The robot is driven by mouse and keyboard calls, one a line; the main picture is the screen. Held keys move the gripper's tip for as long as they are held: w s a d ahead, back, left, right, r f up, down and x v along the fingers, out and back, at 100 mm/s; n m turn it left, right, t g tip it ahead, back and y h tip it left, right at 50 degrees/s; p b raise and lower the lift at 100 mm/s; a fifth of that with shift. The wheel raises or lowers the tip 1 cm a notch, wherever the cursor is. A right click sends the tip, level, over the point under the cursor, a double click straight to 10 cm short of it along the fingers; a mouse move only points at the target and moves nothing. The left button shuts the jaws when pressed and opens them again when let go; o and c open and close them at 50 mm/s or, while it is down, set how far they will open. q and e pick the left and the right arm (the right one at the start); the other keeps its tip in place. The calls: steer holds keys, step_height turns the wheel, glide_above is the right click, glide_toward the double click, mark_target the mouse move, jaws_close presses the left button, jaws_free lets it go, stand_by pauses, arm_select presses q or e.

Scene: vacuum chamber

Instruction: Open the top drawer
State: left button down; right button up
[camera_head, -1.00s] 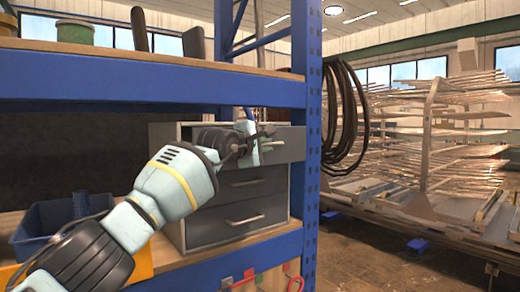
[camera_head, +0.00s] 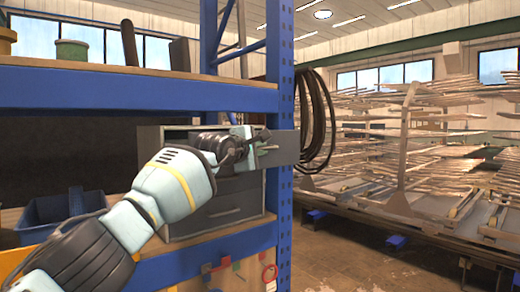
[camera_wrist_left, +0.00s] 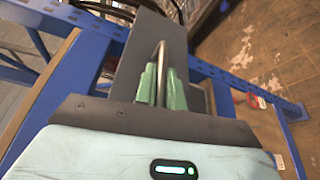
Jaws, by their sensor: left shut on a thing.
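A grey drawer cabinet (camera_head: 215,215) stands on the shelf of the blue rack. Its top drawer (camera_head: 287,148) is pulled out, and its front overlaps the blue post in the head view. My left gripper (camera_head: 264,148) is shut on the bar handle of this drawer. In the left wrist view the green fingers (camera_wrist_left: 161,88) close around the metal handle (camera_wrist_left: 161,55), in front of the dark grey drawer front (camera_wrist_left: 145,42). My left wrist and hand hide much of the cabinet's upper part. The lower drawers are closed. My right gripper is in no view.
The blue rack post (camera_head: 280,210) stands close by the drawer on the right. A blue bin (camera_head: 60,212) sits on the shelf to the left. Black hoses (camera_head: 317,120) hang behind the post. Racks with metal stock (camera_head: 410,150) fill the right, beyond open floor.

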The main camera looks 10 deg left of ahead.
arm_select(q)
steer(key=shift+s+d, duration=0.2)
steer(key=shift+d, duration=0.05)
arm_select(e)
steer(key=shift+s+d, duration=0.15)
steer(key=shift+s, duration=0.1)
arm_select(q)
steer(key=c, duration=1.5)
jaws_free()
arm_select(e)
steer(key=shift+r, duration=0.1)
